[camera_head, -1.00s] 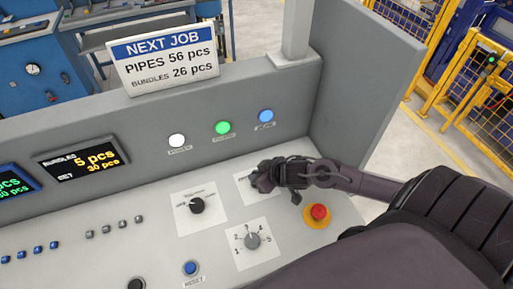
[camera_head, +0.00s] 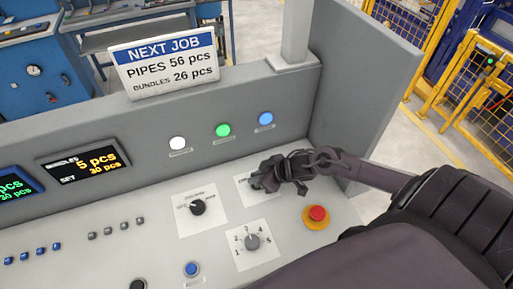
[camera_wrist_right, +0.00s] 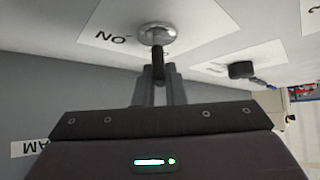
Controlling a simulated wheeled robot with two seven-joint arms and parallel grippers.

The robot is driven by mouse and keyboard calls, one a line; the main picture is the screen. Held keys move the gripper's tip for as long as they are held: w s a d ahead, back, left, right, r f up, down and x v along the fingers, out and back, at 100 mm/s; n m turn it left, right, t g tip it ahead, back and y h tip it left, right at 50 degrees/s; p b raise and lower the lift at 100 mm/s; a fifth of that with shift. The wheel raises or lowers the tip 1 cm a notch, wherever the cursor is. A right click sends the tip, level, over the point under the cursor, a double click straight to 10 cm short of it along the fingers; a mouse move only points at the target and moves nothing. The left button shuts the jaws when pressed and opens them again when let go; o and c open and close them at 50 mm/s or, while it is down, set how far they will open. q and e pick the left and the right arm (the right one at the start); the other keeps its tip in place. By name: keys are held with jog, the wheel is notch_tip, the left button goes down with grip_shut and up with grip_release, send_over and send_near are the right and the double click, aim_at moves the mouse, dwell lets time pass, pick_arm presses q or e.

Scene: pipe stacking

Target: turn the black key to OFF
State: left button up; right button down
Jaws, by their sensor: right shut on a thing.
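The black key (camera_wrist_right: 158,66) sits in a round silver lock (camera_wrist_right: 157,34) on a white plate in the right wrist view. An upside-down ON label shows on the plate beside the lock. My right gripper (camera_wrist_right: 158,92) is shut on the key, with its fingers on either side of the key's grip. In the head view my right gripper (camera_head: 262,179) covers the key and much of its white plate (camera_head: 244,190). The key's exact angle and any OFF mark cannot be made out. My left gripper is not in view.
A black selector knob (camera_head: 197,207) is left of the key plate. A grey numbered knob (camera_head: 252,242) and a red emergency button (camera_head: 317,213) are nearer the front. White, green and blue lamps line the panel wall (camera_head: 290,95) behind.

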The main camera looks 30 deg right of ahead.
jog(key=c, duration=1.5)
grip_release()
jog(key=shift+s+d+r, duration=0.3)
jog(key=shift+s+r, duration=0.05)
jog(key=shift+s, duration=0.05)
jog(key=v, duration=0.6)
jog(key=shift+r, duration=0.3)
jog(key=shift+s, duration=0.1)
